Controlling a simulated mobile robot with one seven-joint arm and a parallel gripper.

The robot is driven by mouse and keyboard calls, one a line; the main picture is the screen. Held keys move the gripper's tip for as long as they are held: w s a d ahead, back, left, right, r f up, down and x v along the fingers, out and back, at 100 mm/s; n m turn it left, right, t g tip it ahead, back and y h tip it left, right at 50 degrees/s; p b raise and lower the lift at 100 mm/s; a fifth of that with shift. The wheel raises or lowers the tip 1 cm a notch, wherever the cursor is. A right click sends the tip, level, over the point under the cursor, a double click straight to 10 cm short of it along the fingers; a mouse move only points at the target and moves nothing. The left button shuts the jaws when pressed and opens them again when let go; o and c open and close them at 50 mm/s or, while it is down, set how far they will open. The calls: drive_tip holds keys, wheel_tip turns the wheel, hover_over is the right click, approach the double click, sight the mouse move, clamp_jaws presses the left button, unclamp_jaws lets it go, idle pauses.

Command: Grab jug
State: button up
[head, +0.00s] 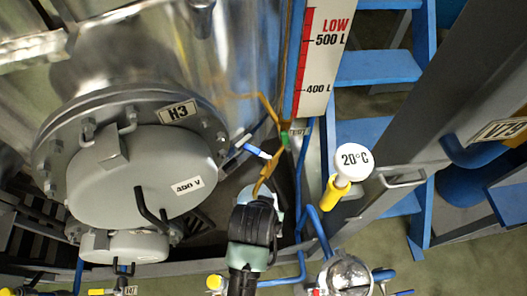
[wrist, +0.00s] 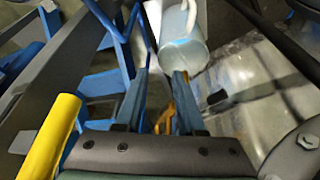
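The jug (wrist: 184,42) is a pale bluish-white vessel at the top of the wrist view, just beyond the fingertips and slightly right of the middle. Its upper end is cut off by the picture edge. My gripper (wrist: 160,76) has its two fingers apart with nothing held between them. The right fingertip overlaps the jug's lower end in the picture; I cannot tell whether they touch. In the head view, my arm's end (head: 254,220) covers most of a pale blue shape that may be the jug.
A large steel tank with a round hatch (head: 140,175) stands on the left in the head view. Blue pipes (head: 318,230), a 20°C gauge (head: 353,163) and a yellow-handled part (head: 334,194) are right of my arm. Blue steps (head: 375,68) stand further back.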

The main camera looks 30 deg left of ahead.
drive_tip(key=shift+b+x, duration=0.55)
drive_tip(key=shift+x, duration=5.65)
drive_tip(key=shift+w+a+r, duration=0.1)
drive_tip(key=shift+w, duration=0.05)
clamp_jaws()
